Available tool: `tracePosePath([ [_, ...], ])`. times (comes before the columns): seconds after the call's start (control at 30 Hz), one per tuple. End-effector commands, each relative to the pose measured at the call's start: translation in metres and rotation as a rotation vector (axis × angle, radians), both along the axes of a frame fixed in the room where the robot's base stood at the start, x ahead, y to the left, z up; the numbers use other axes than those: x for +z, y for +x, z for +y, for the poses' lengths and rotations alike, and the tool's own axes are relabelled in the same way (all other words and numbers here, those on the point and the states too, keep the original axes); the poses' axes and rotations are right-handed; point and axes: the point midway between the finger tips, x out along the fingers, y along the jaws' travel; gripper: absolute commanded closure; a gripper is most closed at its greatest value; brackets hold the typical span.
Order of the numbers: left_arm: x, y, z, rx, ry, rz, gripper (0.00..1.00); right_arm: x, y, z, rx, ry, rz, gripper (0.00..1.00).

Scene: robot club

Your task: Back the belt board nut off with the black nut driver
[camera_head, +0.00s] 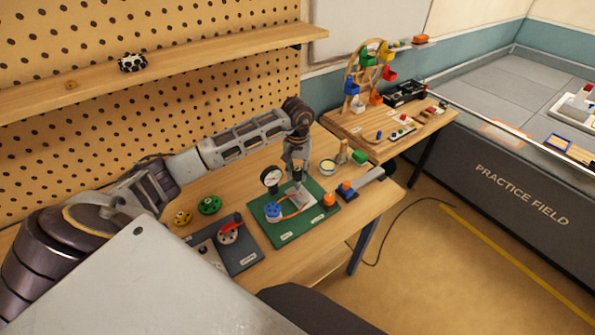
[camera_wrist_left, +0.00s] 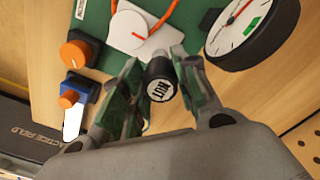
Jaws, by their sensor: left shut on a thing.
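The green belt board (camera_head: 285,232) lies on the wooden bench, with a blue knob (camera_head: 272,210), an orange knob (camera_head: 330,199), an orange belt and a pale plate (camera_head: 302,197). A round white gauge (camera_head: 270,176) stands at its back left corner. My left gripper (camera_head: 297,168) is above the back part of the board, pointing down. In the left wrist view its fingers (camera_wrist_left: 160,76) are shut on the black nut driver (camera_wrist_left: 160,92), whose end cap reads NUT. The driver's tip and the nut are hidden, so I cannot tell whether they touch. My right gripper is out of view.
A dark board with a red lever (camera_head: 230,228) lies left of the belt board. Green (camera_head: 209,205) and yellow (camera_head: 182,217) knobs sit behind it. A blue-and-orange tool (camera_head: 348,190), a round tin (camera_head: 328,167) and a green block (camera_head: 359,157) are at the right.

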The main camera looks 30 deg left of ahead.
Motion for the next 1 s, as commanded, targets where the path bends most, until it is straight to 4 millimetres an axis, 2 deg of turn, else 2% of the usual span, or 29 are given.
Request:
tracePosePath([
  [1.0,-0.0016,0.0003,0.0005,0.001,0.0,-0.001,0.91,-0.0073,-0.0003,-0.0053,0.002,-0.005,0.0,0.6],
])
